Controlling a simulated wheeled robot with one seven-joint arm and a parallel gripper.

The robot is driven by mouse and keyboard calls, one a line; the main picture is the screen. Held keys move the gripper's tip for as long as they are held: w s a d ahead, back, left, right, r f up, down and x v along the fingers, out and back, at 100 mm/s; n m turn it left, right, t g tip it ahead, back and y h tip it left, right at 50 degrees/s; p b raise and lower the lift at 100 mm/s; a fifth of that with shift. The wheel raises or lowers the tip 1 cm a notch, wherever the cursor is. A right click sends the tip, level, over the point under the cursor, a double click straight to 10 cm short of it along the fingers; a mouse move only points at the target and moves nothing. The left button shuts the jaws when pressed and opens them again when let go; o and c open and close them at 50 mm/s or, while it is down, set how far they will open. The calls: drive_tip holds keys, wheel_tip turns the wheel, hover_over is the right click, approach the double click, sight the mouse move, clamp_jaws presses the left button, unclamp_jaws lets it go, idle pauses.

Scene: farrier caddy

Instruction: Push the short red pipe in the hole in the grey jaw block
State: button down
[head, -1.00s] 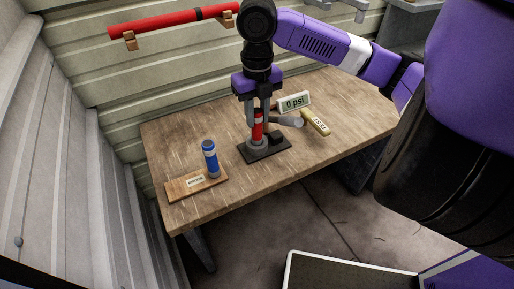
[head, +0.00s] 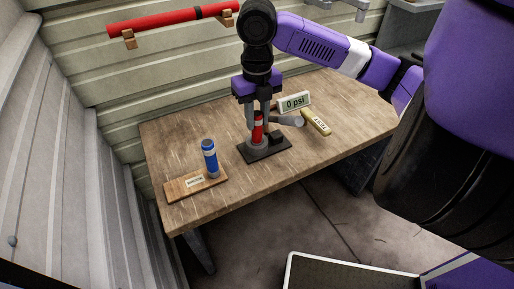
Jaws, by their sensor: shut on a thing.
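The short red pipe (head: 258,126) stands upright between the fingers of my gripper (head: 258,118), which is shut on it from above. The pipe looks in line with the block. How deep its lower end sits in the hole cannot be told, since the fingers and block rim hide it.
A blue pipe (head: 209,158) stands on a labelled wooden board (head: 181,190) at the left. A gauge reading "0 psi" (head: 294,102) and a tan labelled piece (head: 316,122) are behind right. A long red pipe (head: 165,21) hangs on the wall. The table's front is clear.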

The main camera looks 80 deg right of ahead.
drive_tip(key=shift+f+b, duration=0.3)
drive_tip(key=shift+f, duration=0.1)
idle(0.3)
drive_tip(key=c, duration=1.1)
unclamp_jaws()
drive_tip(key=shift+o, duration=0.2)
drive_tip(key=shift+r, duration=0.15)
wheel_tip(320, 180, up, 8)
drive_tip(key=shift+f+p, duration=0.2)
drive_tip(key=shift+p, duration=0.2)
drive_tip(key=shift+r+p, duration=2)
drive_tip(key=shift+r, duration=0.2)
